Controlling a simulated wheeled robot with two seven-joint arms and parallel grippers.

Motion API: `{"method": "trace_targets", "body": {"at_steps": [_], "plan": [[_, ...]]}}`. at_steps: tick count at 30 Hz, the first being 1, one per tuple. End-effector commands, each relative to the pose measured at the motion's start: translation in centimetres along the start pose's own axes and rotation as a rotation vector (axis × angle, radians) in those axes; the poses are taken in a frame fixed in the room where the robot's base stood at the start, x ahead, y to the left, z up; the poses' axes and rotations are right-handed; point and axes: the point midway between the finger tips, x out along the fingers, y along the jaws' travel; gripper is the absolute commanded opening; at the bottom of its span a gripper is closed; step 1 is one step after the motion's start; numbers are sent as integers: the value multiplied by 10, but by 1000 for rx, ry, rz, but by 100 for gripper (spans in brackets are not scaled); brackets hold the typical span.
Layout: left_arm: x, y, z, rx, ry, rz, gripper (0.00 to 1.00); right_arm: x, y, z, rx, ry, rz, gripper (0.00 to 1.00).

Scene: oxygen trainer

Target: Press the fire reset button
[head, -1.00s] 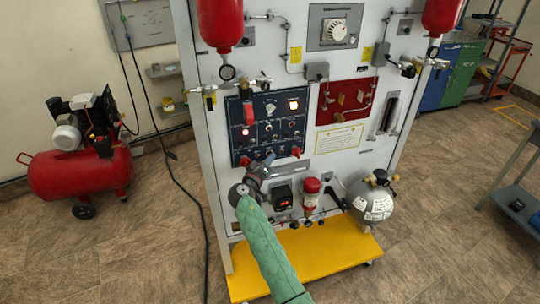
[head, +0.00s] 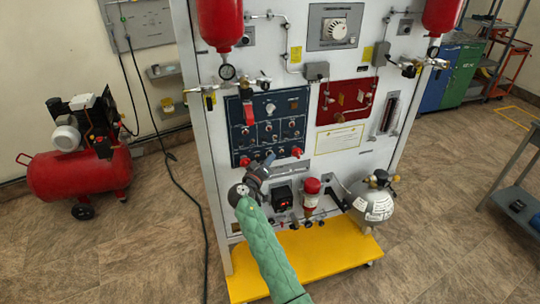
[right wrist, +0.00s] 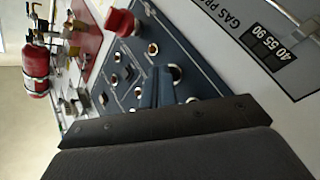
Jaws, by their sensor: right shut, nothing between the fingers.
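The dark blue control panel (head: 240,112) is on the left of the white trainer board. It carries several small round buttons and switches, a red guarded switch (head: 249,114) and red knobs along its bottom edge. The labels are too small to read, so I cannot tell which is the fire reset button. My right gripper (head: 268,159) is shut and empty at the panel's lower edge. In the right wrist view its fingers (right wrist: 158,88) lie over the panel, close to the round buttons; contact cannot be told. A red knob (right wrist: 122,22) stands nearby. My left gripper is out of view.
Red cylinders (head: 220,25) hang at the board's top. A yellow base (head: 310,262) sticks out below. A red compressor (head: 80,172) stands left.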

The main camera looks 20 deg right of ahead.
Motion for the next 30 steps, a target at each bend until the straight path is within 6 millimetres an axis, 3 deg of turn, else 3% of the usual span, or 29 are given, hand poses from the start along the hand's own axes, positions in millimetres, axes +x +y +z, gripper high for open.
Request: {"method": "trace_targets", "body": {"at_steps": [19,30], "plan": [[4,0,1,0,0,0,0,-10,6,8,0,0,-1,0],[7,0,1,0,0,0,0,-30,20,23,0,0,-1,0]]}}
